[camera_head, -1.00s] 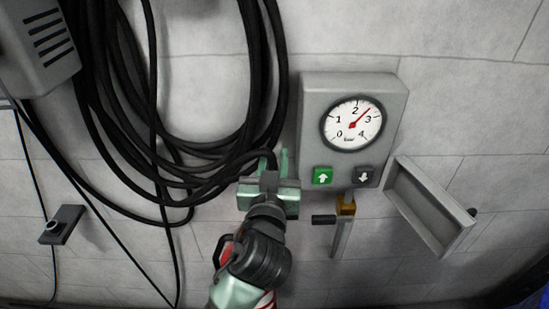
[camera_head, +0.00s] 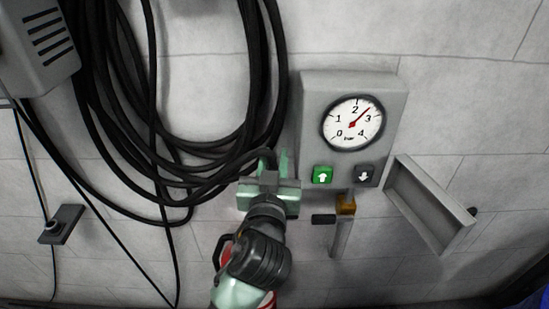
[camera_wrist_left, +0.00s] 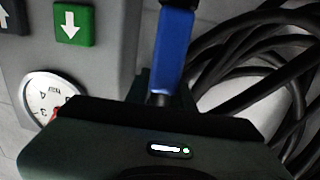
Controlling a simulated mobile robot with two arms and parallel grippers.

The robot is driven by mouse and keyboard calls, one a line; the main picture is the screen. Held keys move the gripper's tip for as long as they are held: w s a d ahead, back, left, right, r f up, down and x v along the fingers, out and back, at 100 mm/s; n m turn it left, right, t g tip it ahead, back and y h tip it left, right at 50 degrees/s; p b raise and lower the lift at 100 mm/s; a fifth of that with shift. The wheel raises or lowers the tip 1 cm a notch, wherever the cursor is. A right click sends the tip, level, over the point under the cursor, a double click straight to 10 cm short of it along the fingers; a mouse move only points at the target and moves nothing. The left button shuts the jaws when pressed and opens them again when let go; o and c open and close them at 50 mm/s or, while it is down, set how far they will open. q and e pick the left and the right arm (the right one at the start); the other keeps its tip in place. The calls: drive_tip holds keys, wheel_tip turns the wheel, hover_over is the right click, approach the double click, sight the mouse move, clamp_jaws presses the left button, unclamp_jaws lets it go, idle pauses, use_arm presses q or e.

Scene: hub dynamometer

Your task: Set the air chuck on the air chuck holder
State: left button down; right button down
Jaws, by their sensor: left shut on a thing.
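My left gripper (camera_head: 268,178) is in front of the wall, just left of the gauge box and over the lower right of the hose loops. It is shut on the air chuck, whose blue body (camera_wrist_left: 174,45) shows in the left wrist view with a short metal stem below it. In the head view the gripper hides most of the chuck. I cannot tell for sure which fitting is the air chuck holder. A dark bracket with a round socket (camera_head: 62,224) is on the wall at the left. My right gripper is not in view.
The grey gauge box (camera_head: 310,125) has a dial and two arrow buttons. A brass fitting (camera_head: 346,205) with a dark side piece hangs below it. An open grey tray (camera_head: 440,205) is at the right. Black hoses (camera_head: 110,120) hang at the left, near a vented grey box (camera_head: 40,45).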

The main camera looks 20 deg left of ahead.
use_arm(q)
drive_tip(key=shift+f+b, duration=0.55)
drive_tip(key=c, duration=1.5)
unclamp_jaws()
